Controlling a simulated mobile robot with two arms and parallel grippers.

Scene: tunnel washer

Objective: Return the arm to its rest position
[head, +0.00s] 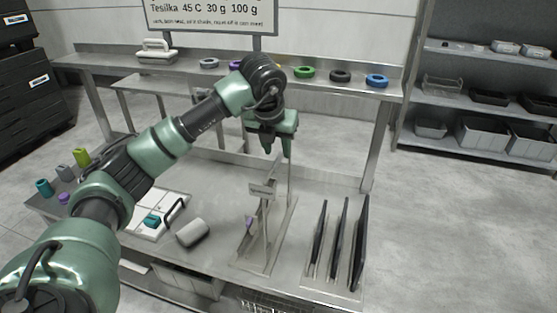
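My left arm (160,150) reaches in from the lower left and stretches over the steel table (215,255). My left gripper (277,147) points down above the back middle of the table, behind and above a small labelled stand (262,190). Its two fingers show a gap with nothing visible between them. My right arm and gripper are not in view.
A rack with upright dark plates (340,240) stands at right on the table. A grey rounded block (192,232) and a white tray (150,222) lie left of the stand. Coloured rings, including a green one (303,72), sit on the back shelf. Shelving (470,98) stands far right.

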